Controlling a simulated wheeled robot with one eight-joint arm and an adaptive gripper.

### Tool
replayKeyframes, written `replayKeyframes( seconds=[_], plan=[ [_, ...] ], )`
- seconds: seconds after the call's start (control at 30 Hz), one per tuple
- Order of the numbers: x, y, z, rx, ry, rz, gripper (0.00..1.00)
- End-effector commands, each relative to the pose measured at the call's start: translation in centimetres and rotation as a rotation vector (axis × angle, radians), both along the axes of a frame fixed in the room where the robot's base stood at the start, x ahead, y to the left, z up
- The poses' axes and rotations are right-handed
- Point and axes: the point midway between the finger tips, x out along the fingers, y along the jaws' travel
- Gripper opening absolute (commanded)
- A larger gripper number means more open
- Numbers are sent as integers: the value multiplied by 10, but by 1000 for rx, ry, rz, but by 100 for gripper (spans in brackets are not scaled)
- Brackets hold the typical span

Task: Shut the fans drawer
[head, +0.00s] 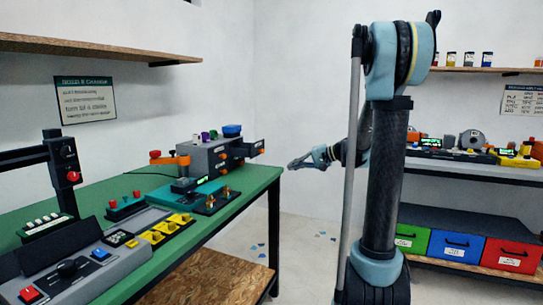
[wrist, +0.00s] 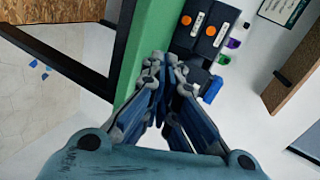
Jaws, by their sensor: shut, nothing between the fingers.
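A grey drawer unit (head: 207,160) with orange knobs stands at the far end of the green table. One dark drawer (head: 249,148) sticks out from its right side, above a lower knob. In the wrist view two dark drawer fronts (wrist: 204,39) show orange knobs and white labels. The labels are too small to read, so I cannot tell which is the fans drawer. My gripper (head: 291,165) is shut and empty, in the air to the right of the unit, apart from the open drawer. In the wrist view my gripper (wrist: 168,66) points toward the table edge and the unit.
The green table (head: 262,180) holds control panels and switches along its near side. A blue bowl-like item (head: 232,130) sits on the unit. Green, blue and red bins (head: 512,255) stand under the right-hand bench. Floor between table and bench is mostly clear.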

Motion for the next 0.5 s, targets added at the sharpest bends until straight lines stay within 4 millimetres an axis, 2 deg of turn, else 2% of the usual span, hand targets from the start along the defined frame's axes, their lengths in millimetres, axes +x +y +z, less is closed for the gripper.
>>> replayKeyframes(
  seconds=[0.03, 0.2, 0.4, 0.5],
  plan=[
    [16, -1, 1, 39, -4, -4, 0],
    [63, -5, 8, 181, -20, -20, 0],
    [104, -13, 10, 318, -36, -33, 0],
    [116, -16, 10, 360, -42, -36, 0]
  ],
)
